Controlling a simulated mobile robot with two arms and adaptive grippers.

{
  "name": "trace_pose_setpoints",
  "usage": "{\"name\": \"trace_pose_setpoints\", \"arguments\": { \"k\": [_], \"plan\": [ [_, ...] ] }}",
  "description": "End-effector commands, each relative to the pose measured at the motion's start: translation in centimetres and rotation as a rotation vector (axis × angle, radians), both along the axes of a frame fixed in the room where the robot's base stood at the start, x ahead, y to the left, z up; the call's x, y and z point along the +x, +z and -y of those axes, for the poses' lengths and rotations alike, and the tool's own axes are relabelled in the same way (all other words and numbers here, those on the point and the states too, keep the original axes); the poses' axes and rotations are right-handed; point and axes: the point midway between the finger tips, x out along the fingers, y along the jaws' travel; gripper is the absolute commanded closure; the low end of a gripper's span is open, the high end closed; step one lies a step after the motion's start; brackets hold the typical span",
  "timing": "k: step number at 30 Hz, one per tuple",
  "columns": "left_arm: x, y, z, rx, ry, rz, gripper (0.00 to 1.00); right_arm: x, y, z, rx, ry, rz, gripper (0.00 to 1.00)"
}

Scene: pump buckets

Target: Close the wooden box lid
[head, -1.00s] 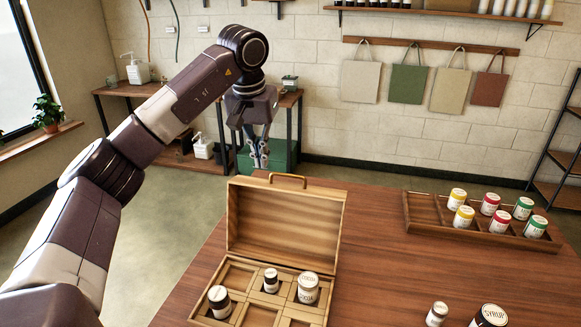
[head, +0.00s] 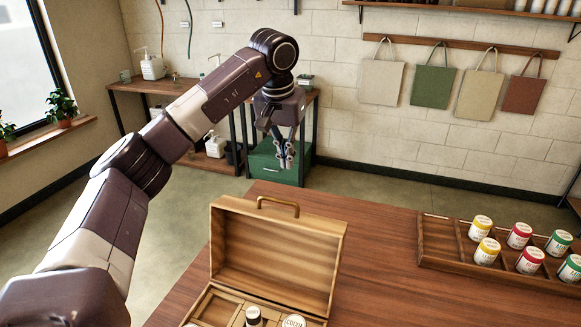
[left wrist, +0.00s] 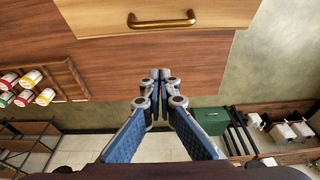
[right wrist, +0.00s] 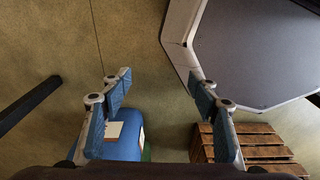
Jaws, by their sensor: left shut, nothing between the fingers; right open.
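The wooden box (head: 205,305) stands on the table with its lid (head: 275,255) raised upright and a brass handle (head: 278,205) on the lid's top edge. Its divided inside shows a few jars, cut off by the lower picture edge. My left gripper (head: 286,165) hangs behind and above the raised lid, apart from it, with its fingers together and empty. In the left wrist view the left gripper (left wrist: 160,80) points at the table edge, below the handle (left wrist: 161,20). My right gripper (right wrist: 160,85) shows only in the right wrist view, open and empty.
A wooden tray (head: 430,255) with several lidded jars stands at the right of the table (head: 385,285). The tabletop between box and tray is clear. The right wrist view shows a blue barrel (right wrist: 120,138) and a slatted wooden crate (right wrist: 255,145).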

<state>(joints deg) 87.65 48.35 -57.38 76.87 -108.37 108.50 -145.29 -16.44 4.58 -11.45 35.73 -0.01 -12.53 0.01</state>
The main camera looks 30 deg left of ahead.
Motion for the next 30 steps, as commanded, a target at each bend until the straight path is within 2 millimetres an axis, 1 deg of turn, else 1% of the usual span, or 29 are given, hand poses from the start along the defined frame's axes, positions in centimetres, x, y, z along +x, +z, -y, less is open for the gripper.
{"name": "trace_pose_setpoints", "arguments": {
  "k": [2,9,12,13,15,19,21,25,30],
  "plan": [
    [0.2,-1.3,-0.1,0.001,0.0,-0.005,1.0,-0.4,0.4,0.0,0.0,0.0,-0.006,0.45],
    [1.3,-6.3,-0.4,0.001,0.0,-0.005,1.0,-3.0,1.5,0.2,-0.004,0.0,-0.04,0.45],
    [1.8,-8.4,-0.5,0.0,0.0,-0.006,1.0,-2.9,2.1,0.2,-0.004,0.0,-0.04,0.45],
    [1.8,-8.6,-0.5,0.001,-0.001,-0.002,1.0,-2.8,2.2,0.2,-0.003,0.0,-0.038,0.45],
    [0.9,-8.2,-0.3,0.001,-0.002,0.001,1.0,-2.3,2.5,0.2,-0.003,0.0,-0.032,0.45],
    [-0.5,-8.1,0.0,0.001,-0.002,0.0,1.0,-0.8,3.1,0.1,-0.001,0.0,-0.011,0.45],
    [-1.1,-8.1,0.1,0.001,-0.001,0.0,1.0,-0.3,3.4,0.0,0.0,0.0,-0.003,0.45],
    [-1.7,-8.1,0.3,0.001,-0.001,0.0,1.0,-0.5,3.6,0.0,0.0,0.0,-0.005,0.45],
    [-2.0,-8.1,0.4,0.0,0.001,0.0,1.0,-1.1,3.6,0.1,-0.001,0.0,-0.014,0.45]
  ]
}}
